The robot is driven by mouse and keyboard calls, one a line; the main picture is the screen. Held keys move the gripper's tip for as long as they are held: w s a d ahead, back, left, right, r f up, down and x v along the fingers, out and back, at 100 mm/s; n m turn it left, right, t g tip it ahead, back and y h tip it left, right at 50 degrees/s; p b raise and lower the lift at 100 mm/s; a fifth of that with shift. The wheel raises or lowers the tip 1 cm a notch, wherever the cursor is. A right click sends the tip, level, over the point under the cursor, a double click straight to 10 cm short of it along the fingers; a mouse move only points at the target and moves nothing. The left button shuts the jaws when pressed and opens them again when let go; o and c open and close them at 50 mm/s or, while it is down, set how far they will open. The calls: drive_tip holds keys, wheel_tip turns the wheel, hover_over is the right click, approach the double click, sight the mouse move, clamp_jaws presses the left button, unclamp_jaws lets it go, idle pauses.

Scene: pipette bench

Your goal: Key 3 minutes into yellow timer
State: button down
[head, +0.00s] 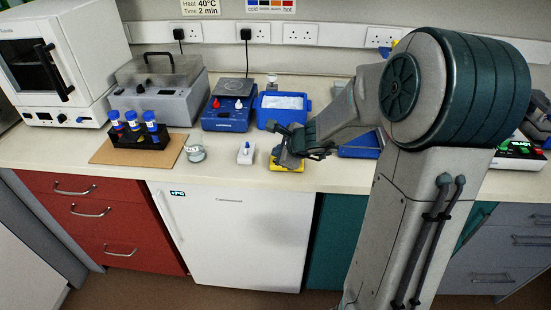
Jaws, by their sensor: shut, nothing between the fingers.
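The yellow timer (297,169) lies on the bench near its front edge. Only its lower yellow rim shows, because my gripper covers most of it. My gripper (283,161) is shut and empty, with its fingers pointing down at the timer. I cannot tell whether the fingertips touch a key. The timer's display and keys are hidden or too small to read.
A small white device (246,155) stands left of the timer and a glass beaker (196,153) farther left. A blue tray (267,116) and a blue stirrer unit (227,116) stand behind. A black tube rack (124,137) sits on a brown board (160,155).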

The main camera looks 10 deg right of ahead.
drive_tip(key=shift+r, duration=0.1)
wheel_tip(320, 180, up, 6)
drive_tip(key=p, duration=0.5)
idle(0.7)
drive_tip(key=s+a+r+n+g, duration=0.1)
drive_tip(key=s+a+r+n, duration=0.15)
drive_tip(key=s+n, duration=0.35)
drive_tip(key=s+a+r+n+g, duration=0.2)
drive_tip(key=s+a+n, duration=0.2)
drive_tip(key=s+n, duration=0.1)
drive_tip(key=s+d+r+n+g+h, duration=0.1)
drive_tip(key=s+d+n+h, duration=0.1)
drive_tip(key=s+n, duration=0.3)
drive_tip(key=s+d+n+g+h, duration=0.1)
drive_tip(key=s+d+n, duration=0.3)
drive_tip(key=s, duration=0.7)
drive_tip(key=shift+r+n+h, duration=0.4)
drive_tip(key=shift+n, duration=0.8)
